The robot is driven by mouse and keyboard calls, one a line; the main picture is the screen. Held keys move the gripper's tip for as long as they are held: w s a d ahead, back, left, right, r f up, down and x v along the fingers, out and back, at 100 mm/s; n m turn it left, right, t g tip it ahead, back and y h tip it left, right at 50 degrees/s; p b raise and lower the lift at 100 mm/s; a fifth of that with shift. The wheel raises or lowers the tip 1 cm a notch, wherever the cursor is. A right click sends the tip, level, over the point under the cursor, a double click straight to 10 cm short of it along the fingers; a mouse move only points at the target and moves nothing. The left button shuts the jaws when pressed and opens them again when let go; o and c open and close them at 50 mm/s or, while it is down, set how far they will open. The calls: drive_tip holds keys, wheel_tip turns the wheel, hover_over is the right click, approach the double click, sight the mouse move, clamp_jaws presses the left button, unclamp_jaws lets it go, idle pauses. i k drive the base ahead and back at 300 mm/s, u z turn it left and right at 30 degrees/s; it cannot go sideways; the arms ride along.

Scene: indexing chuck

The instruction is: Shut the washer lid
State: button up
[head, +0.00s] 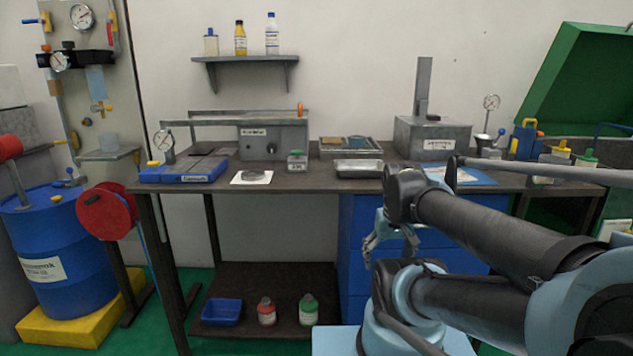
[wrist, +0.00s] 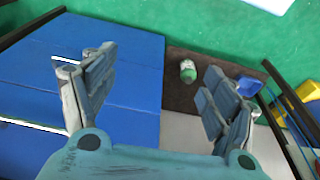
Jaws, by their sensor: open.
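The green washer lid (head: 572,80) stands raised and tilted back at the right edge of the head view, partly cut off by the frame. The green washer body (head: 560,212) below it is mostly hidden behind the bench and my arm. My gripper (head: 372,250) hangs in front of the bench's blue drawers, well left of and below the lid. In the wrist view my gripper (wrist: 160,85) is open, its two fingers wide apart with nothing between them. The lid does not show in the wrist view.
Bottles and a blue bin (head: 221,311) sit on the lower shelf. A blue drum (head: 62,250) stands at left. My arm crosses the lower right.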

sight(584, 80)
drive_tip(key=z, duration=2.55)
drive_tip(key=i, duration=1.5)
drive_tip(key=u, duration=0.75)
